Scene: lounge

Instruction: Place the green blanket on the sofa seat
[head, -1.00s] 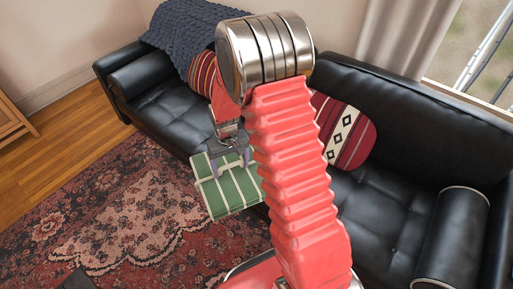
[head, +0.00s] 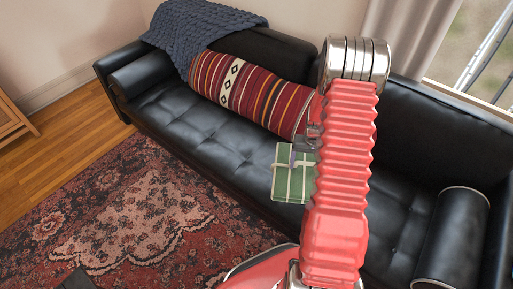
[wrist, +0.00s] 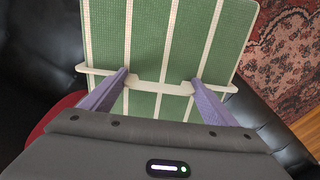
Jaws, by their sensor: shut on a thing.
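The green blanket (head: 289,184), folded and with pale stripes, hangs from my gripper (head: 306,146) over the middle of the black sofa seat (head: 200,121) in the head view. I cannot tell how far above the seat it is. My arm hides its right side. In the wrist view, the two purple fingers of my gripper (wrist: 160,82) are shut on the near part of the blanket (wrist: 165,38), with a pale band across it.
A long red striped cushion (head: 238,85) lies along the sofa back. A dark blue knitted throw (head: 190,30) covers the left back. A black bolster (head: 452,240) lies at the right end. The seat's left part is clear. A patterned rug (head: 130,215) lies in front.

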